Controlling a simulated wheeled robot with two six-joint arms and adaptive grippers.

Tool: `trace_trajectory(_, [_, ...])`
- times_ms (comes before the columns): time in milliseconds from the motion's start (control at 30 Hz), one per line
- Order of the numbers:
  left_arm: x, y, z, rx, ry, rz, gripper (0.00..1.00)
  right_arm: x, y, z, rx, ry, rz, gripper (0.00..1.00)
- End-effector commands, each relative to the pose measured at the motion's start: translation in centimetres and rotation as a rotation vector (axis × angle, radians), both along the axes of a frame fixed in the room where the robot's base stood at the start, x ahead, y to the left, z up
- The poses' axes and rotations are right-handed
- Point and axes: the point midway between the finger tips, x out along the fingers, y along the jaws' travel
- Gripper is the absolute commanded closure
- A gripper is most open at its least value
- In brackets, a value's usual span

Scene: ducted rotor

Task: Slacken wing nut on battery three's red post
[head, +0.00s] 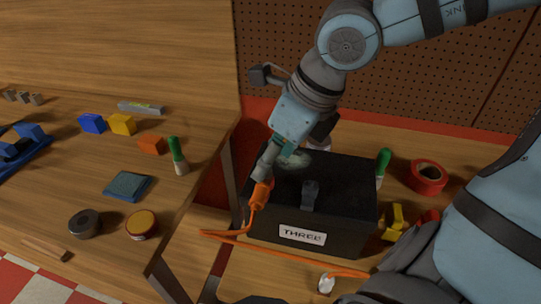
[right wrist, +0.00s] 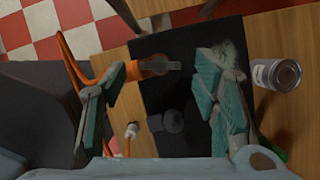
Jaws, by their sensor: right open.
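The black battery labelled THREE (head: 345,230) stands on a wooden surface below my right arm. An orange cable end (head: 260,196) reaches its left side, where a bit of red shows; my finger partly covers this spot. In the right wrist view the orange cable end (right wrist: 152,65) has a grey tip lying over the battery. I cannot make out a wing nut. A dark post (head: 310,196) stands near the battery's front edge. My right gripper (head: 279,163) is open over the battery's left part; in its wrist view the teal-padded fingers (right wrist: 168,70) stand either side of the cable end, apparently empty. My left gripper is not in view.
A green-topped item (head: 383,165) and red tape roll (head: 428,175) stand right of the battery. A can (right wrist: 276,75) is beside it in the wrist view. The orange cable (head: 290,255) runs across the front. The left bench (head: 60,190) holds blocks, tins and a cloth.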

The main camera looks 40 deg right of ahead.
Motion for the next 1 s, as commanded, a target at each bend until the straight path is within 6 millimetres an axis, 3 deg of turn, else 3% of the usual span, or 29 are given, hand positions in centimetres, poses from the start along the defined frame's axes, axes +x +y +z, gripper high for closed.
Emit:
trace_trajectory(100, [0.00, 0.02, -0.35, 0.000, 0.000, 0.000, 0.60, 0.32, 0.14, -0.94, 0.000, 0.001, 0.000, 0.45])
trace_trajectory(367, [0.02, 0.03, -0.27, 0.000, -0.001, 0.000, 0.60, 0.40, 0.17, -0.95, 0.000, 0.000, 0.000, 0.45])
trace_trajectory(667, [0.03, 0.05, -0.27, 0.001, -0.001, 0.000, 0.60, 0.41, 0.16, -0.92, 0.001, -0.001, -0.001, 0.93])
trace_trajectory(1000, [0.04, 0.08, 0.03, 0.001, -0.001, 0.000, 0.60, 0.46, 0.15, -0.83, 0.003, -0.001, 0.051, 0.93])
